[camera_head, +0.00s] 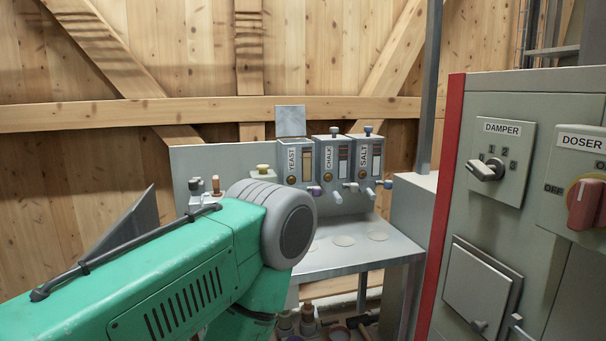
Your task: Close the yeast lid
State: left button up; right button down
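The yeast dispenser (295,176) is the leftmost of three labelled grey boxes on a panel at the back. Its flat grey lid (291,121) stands up, open, above the rear of the box. The front has a YEAST label, a level window, a brass-coloured round part and a purple knob low at the right. Neither of my grippers is in view, so their state and distance from the lid do not show. A large green arm link covers the lower left foreground and hides part of the bench.
The chalk (333,178) and salt (369,173) dispensers stand to the right with lids down. A grey shelf (345,262) with round marks lies below. The red-edged control cabinet (470,235) blocks the right side. A wooden wall is behind.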

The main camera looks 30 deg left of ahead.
aim_at(290, 120)
jog(key=i+j, duration=0.1)
jog(key=j, duration=0.3)
jog(key=i+j, duration=0.1)
jog(key=j, duration=0.3)
jog(key=i+j, duration=0.1)
jog(key=j, duration=0.3)
jog(key=z, duration=0.05)
